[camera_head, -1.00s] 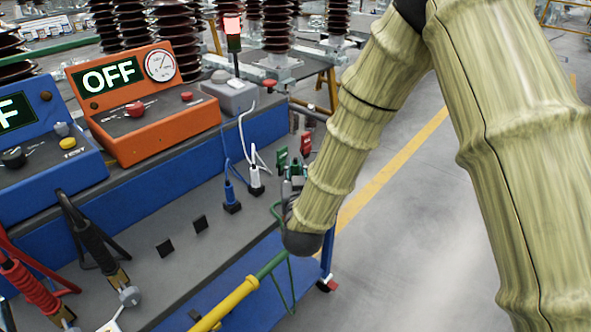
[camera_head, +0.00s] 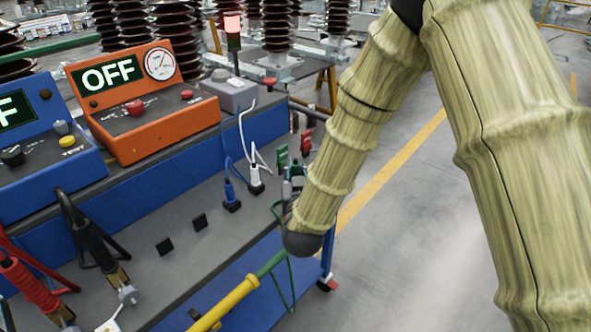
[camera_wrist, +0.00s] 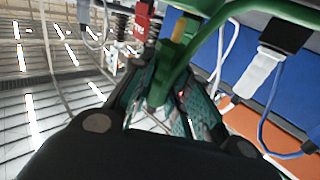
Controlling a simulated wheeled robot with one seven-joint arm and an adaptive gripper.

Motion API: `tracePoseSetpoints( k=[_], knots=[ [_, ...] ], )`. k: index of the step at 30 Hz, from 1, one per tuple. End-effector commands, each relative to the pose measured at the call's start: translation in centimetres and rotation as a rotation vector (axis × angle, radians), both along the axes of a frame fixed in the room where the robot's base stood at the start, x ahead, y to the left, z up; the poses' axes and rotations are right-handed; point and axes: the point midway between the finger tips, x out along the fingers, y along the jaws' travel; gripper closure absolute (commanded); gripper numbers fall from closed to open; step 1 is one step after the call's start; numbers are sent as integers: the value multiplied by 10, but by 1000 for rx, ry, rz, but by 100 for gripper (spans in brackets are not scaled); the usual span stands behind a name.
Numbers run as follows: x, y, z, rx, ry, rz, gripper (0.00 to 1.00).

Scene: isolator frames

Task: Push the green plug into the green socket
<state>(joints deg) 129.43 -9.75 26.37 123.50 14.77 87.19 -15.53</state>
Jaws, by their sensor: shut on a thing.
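The green plug (camera_wrist: 174,75) is between the fingers of my gripper (camera_wrist: 165,92) in the wrist view, with a green cable running from it. My gripper is shut on it. In the head view, my gripper (camera_head: 292,186) is at the right end of the grey bench shelf, partly hidden behind my arm. Only a little of the green plug (camera_head: 297,171) shows there. The green socket cannot be made out; the plug, gripper and arm cover that spot. I cannot tell whether the plug touches or sits in it.
A white plug (camera_head: 255,176) and a blue plug (camera_head: 229,191) stand in black sockets to the left. Green and red (camera_head: 306,142) pieces stand just behind my gripper.

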Motion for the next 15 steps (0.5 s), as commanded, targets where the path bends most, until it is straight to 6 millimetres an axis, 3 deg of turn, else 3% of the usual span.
tracePoseSetpoints(
  k=[15],
  knots=[
    [0, 0, -10, 0, 0, 0, 100]
  ],
)
